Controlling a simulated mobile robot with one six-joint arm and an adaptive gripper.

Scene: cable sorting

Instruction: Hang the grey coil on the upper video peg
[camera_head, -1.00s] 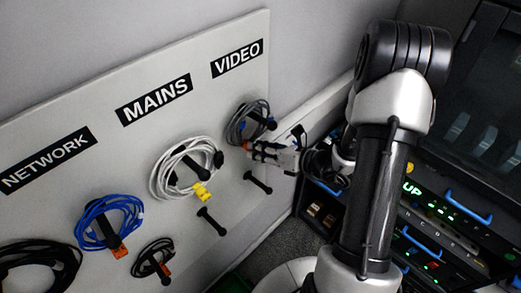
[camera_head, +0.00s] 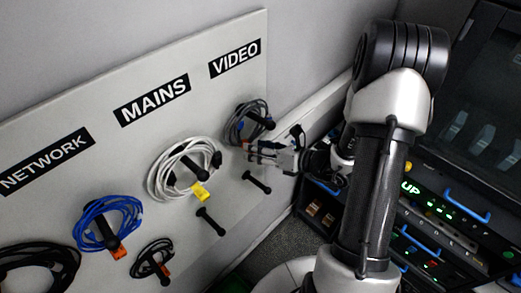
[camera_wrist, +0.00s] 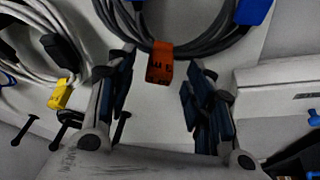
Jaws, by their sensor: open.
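The grey coil (camera_head: 236,124) hangs on the upper video peg (camera_head: 262,121) below the VIDEO label. In the wrist view the grey coil (camera_wrist: 185,45) spans the top, with an orange tag (camera_wrist: 159,63) at its lower edge and blue connectors. My gripper (camera_head: 253,151) is open just below the coil. In the wrist view my gripper (camera_wrist: 157,95) has its fingers apart, on either side of the orange tag, with nothing held between them. The peg is not clearly seen in the wrist view.
A white coil (camera_head: 160,174) with a yellow tag (camera_head: 200,191) hangs to the left under MAINS. Bare lower pegs stand under VIDEO (camera_head: 256,182) and MAINS (camera_head: 210,221). Blue and black coils hang further left. A rack with blue handles (camera_head: 467,208) stands at the right.

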